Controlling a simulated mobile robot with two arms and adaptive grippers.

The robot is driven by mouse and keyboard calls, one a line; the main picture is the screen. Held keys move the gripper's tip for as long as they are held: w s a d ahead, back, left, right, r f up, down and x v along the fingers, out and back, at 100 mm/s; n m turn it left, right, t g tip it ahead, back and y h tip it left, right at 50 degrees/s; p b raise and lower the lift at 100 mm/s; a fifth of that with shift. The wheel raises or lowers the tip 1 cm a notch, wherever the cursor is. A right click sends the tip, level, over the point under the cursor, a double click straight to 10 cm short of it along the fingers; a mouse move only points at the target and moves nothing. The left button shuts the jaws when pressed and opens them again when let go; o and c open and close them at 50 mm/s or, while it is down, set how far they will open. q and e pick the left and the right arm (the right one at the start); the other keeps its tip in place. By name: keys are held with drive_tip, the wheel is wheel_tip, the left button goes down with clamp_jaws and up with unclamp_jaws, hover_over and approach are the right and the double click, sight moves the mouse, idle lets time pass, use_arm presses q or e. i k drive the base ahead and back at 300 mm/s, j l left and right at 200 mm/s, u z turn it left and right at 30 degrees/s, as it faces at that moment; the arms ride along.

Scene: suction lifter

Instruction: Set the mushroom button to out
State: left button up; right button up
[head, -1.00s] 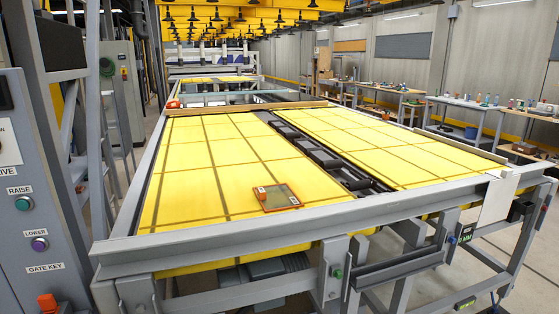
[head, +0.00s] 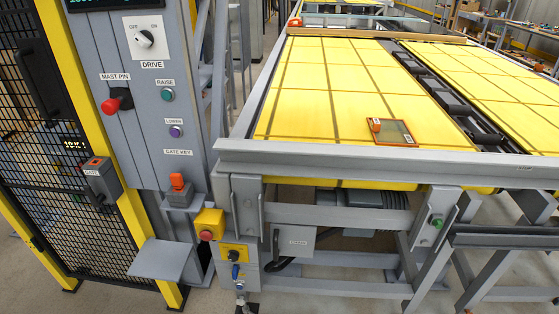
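A yellow box (head: 209,222) with a red mushroom button (head: 206,236) on its front is mounted at the left front corner of the yellow-topped table, low beside the grey cabinet. Whether the button is in or out is too small to tell. Another red knob (head: 112,105) stands out from the grey cabinet under the label MAST PIN. Neither of my grippers is in view.
The grey cabinet (head: 150,80) carries a DRIVE switch (head: 144,39), a green RAISE button (head: 167,94) and a purple LOWER button (head: 176,131). A mesh fence (head: 40,130) stands left. A grey shelf plate (head: 160,260) juts out below. The yellow-topped table (head: 300,110) fills the right.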

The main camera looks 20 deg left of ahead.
sight(204, 236)
drive_tip(key=u, duration=1.25)
